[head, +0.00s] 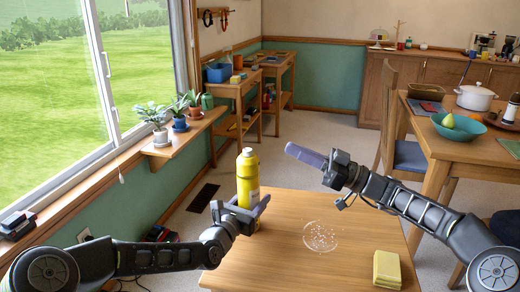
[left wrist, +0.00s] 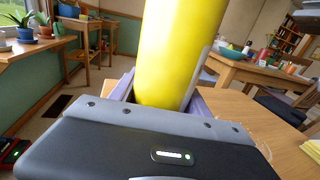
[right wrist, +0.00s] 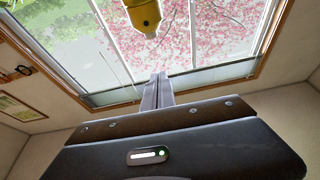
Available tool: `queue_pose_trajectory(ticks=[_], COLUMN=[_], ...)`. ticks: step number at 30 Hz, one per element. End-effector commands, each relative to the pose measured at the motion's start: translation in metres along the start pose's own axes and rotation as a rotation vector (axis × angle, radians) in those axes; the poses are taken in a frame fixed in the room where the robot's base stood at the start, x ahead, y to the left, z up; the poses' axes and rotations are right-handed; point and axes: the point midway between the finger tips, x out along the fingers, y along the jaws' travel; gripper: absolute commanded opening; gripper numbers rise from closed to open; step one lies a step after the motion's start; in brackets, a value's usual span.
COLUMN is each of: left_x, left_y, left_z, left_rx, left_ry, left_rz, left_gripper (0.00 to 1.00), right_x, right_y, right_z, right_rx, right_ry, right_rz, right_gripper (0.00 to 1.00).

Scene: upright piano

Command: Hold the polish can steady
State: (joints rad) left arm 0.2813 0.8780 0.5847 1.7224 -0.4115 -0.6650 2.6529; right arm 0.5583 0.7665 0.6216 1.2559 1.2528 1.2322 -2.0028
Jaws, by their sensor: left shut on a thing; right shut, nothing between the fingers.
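The yellow polish can (head: 247,168) stands upright at the back left of the small wooden table (head: 285,265). My left gripper (head: 243,212) is shut on its lower part; I cannot tell if its base touches the table. In the left wrist view the can (left wrist: 178,50) rises between the fingers, slightly tilted in the picture. My right gripper (head: 302,154) is shut and empty, raised to the right of the can, fingers pointing left towards its top. In the right wrist view a yellow thing, likely the can's top (right wrist: 144,14), shows beyond the closed fingers (right wrist: 156,92).
A clear round patch or dish with small specks (head: 320,237) lies mid-table. A yellow sponge-like block (head: 387,268) lies at the table's front right. A window shelf (head: 180,137) with potted plants is at left. A dining table (head: 450,148) with a pot and bowl stands at right.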

Motion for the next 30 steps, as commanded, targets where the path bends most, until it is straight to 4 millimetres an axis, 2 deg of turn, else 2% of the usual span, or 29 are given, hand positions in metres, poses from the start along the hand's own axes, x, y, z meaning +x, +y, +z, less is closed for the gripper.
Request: queue_pose_trajectory(ticks=[11,17,23,30], left_x=[0.0,0.0,0.0,0.0], left_y=[-0.001,-0.001,-0.001,-0.001], left_z=[-0.001,-0.001,-0.001,-0.001], left_rx=[-0.001,-0.001,-0.001,-0.001], left_ry=[0.001,0.001,0.001,0.001], left_rz=[-0.001,-0.001,-0.002,-0.002], left_gripper=[0.0,0.0,0.0,0.0], right_x=[0.001,0.012,0.042,0.091], right_y=[0.0,0.0,-0.001,-0.001], right_z=[0.0,0.0,0.001,0.001], right_rx=[-0.019,-0.018,-0.017,-0.018], right_ry=[-0.002,-0.003,-0.002,-0.002], right_rz=[0.0,-0.001,-0.004,-0.004], right_gripper=[0.0,0.0,0.0,0.0])
